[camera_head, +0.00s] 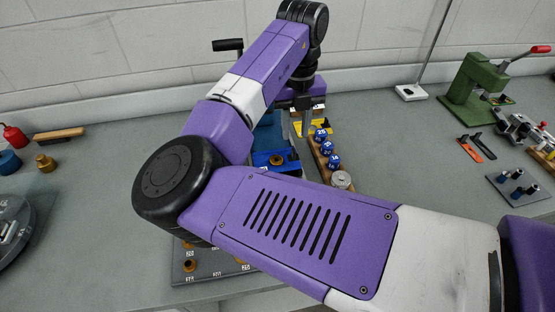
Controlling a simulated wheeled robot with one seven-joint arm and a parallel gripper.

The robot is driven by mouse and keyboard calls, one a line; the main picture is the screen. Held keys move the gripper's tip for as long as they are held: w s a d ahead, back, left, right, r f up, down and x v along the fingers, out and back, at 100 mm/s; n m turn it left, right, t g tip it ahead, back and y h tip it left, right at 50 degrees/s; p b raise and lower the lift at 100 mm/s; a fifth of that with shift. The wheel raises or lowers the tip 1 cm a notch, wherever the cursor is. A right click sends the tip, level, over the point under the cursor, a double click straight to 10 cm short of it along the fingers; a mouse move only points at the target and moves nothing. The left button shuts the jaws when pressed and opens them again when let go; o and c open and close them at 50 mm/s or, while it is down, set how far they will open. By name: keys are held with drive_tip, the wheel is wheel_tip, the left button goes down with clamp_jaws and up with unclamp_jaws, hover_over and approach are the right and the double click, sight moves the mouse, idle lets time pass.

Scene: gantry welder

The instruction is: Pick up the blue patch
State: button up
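I cannot pick out a flat blue patch with certainty. A blue block-like fixture (267,158) shows behind my arm, partly hidden by it, with a brass-coloured round part on it. My gripper (304,124) points down above the bench at the back, near the far end of that strip. Its fingers are small and partly covered, so I cannot tell whether they are open or hold anything.
A green press (470,82) with a red-tipped lever stands at the back right. A dark plate with pegs (519,188) lies at right. A red bottle (13,137), blue round container (9,162) and brass weight (46,163) are at left. Bare bench (95,185) lies between.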

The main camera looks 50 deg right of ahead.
sight(294, 150)
drive_tip(key=shift+w+d+f+p, duration=0.15)
drive_tip(key=shift+f+p, duration=0.1)
drive_tip(key=shift+f, duration=1.05)
drive_tip(key=shift+w+d+f+p, duration=0.15)
drive_tip(key=shift+f+p, duration=0.1)
drive_tip(key=shift+f, duration=1)
drive_tip(key=shift+w+d+f+p, duration=0.15)
drive_tip(key=shift+f+p, duration=0.1)
drive_tip(key=shift+f, duration=1.05)
clamp_jaws()
